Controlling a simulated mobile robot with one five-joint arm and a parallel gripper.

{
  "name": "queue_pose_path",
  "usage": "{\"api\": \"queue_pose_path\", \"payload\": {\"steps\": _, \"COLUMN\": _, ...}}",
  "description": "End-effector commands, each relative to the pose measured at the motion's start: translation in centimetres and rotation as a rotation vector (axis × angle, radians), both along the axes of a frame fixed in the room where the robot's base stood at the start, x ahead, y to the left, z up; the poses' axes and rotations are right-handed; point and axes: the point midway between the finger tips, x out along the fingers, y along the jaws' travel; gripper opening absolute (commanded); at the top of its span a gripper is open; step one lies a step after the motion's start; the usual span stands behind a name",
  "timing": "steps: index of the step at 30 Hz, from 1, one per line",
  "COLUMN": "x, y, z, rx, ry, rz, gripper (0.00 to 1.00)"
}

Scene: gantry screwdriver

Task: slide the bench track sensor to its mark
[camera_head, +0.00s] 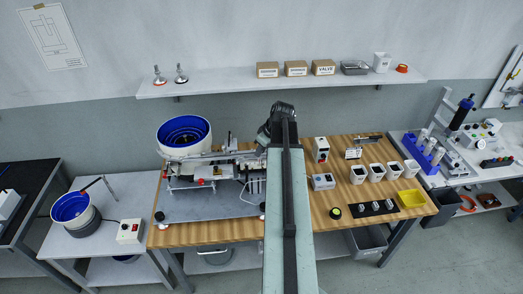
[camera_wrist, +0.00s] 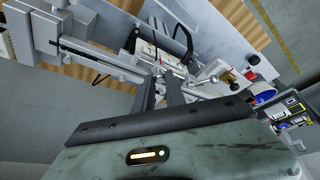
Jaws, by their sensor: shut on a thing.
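My gripper (camera_wrist: 162,84) shows in the wrist view with its two dark fingers close together at the bench track. It is shut on a small part between the fingertips, taken to be the track sensor, which the fingers mostly hide. The metal track (camera_wrist: 102,62) runs from upper left towards the fingertips. In the head view the track (camera_head: 212,157) lies along the back of the wooden bench (camera_head: 330,210), and my arm hides my gripper and the track's right end. I cannot make out the mark in either view.
A blue bowl feeder (camera_head: 184,135) stands at the track's left end. Brackets and cables crowd the track. White bins (camera_head: 377,172), a yellow tray (camera_head: 411,199) and small boxes stand on the bench's right half. A wall shelf (camera_head: 225,84) hangs above.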

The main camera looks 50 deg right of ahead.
Motion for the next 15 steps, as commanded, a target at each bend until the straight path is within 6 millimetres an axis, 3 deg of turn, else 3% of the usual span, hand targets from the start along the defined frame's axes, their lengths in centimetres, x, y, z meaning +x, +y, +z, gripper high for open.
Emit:
{"api": "queue_pose_path", "payload": {"steps": 10, "x": 0.0, "y": 0.1, "z": 0.0, "rx": 0.001, "ry": 0.001, "rz": 0.0, "gripper": 0.0}}
{"api": "queue_pose_path", "payload": {"steps": 15, "x": 1.1, "y": 1.4, "z": 0.0, "rx": 0.0, "ry": 0.002, "rz": 0.002, "gripper": 0.0}}
